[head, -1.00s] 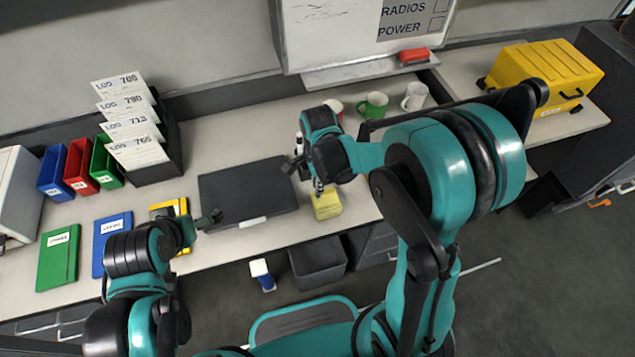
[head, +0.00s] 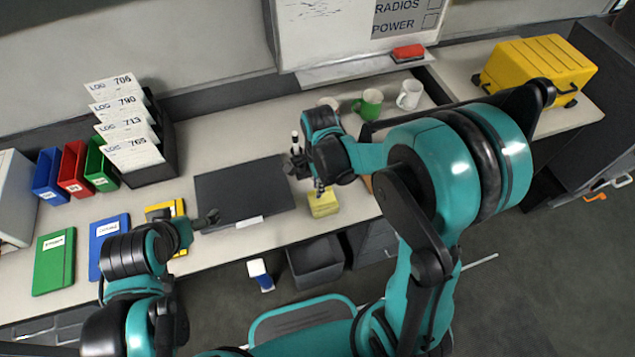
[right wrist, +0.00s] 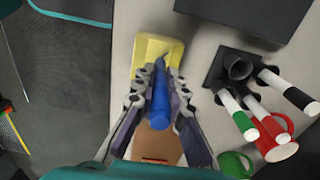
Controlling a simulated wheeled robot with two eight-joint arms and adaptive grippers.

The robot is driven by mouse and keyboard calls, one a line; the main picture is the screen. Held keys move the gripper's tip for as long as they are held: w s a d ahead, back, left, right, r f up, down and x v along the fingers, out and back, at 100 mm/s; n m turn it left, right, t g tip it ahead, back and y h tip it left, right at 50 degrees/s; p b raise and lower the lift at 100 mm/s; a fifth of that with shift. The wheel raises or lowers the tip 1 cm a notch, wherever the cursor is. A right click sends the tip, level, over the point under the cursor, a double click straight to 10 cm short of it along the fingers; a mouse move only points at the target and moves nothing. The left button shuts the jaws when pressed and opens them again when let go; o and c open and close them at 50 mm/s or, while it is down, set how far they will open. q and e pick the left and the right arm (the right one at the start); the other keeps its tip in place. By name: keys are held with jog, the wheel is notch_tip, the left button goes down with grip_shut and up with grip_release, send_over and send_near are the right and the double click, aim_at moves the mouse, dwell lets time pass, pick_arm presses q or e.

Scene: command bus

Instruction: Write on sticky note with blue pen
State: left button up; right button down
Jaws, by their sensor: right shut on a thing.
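The yellow sticky note pad (head: 322,205) lies on the desk near its front edge, and it also shows in the right wrist view (right wrist: 147,48). My right gripper (head: 318,182) is above the pad. In the right wrist view its fingers (right wrist: 160,103) are shut on the blue pen (right wrist: 161,92). The pen's tip points at the pad, with a thin dark line beside it. I cannot tell whether that is ink, tip or shadow, or whether the tip touches. My left gripper (head: 209,219) is near the closed dark laptop's left front corner; its finger gap is unclear.
A black holder (right wrist: 235,68) with several markers stands close to the pad. The dark laptop (head: 245,190) lies left of it. A green mug (head: 368,103) and a white mug (head: 409,95) stand behind. A brown block (right wrist: 157,146) lies below the right gripper.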

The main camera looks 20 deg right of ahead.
jog(key=shift+w+d, duration=0.5)
jog(key=shift+d, duration=0.05)
dwell(0.7)
jog(key=shift+s+d, duration=0.5)
jog(key=shift+d, duration=0.1)
dwell(0.7)
jog(key=shift+w+d+b, duration=0.4)
jog(key=shift+w+d, duration=0.1)
jog(key=shift+w, duration=0.05)
dwell(0.7)
jog(key=shift+r, duration=0.15)
notch_tip(320, 180, up, 6)
jog(key=p, duration=0.5)
dwell(0.5)
jog(key=shift+r, duration=0.1)
